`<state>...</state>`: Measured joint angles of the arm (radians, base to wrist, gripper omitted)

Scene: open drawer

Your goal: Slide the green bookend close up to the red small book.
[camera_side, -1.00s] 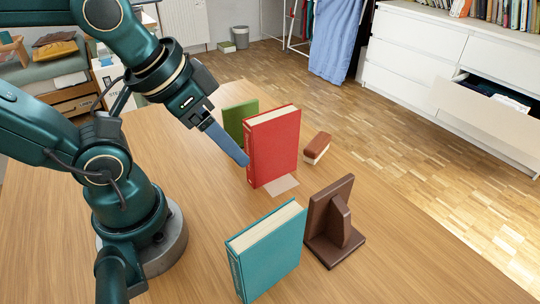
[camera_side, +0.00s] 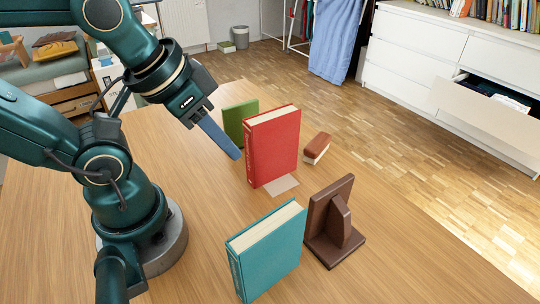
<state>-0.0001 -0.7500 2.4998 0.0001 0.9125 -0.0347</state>
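The red small book (camera_side: 272,147) stands upright near the middle of the table. The green bookend (camera_side: 236,117) stands upright just behind and left of it, partly hidden by the book and my finger. I cannot tell whether the two touch. My gripper (camera_side: 236,155) points down and right, with its blue-grey fingertip just left of the red book's spine. Only one finger outline shows, so its opening is unclear. I see nothing held in it.
A teal book (camera_side: 267,253) stands in front, beside a brown bookend (camera_side: 333,222). A brown block with a pale underside (camera_side: 316,147) lies right of the red book. A flat pale patch (camera_side: 283,185) lies at its base. The table (camera_side: 405,255) is clear at right.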

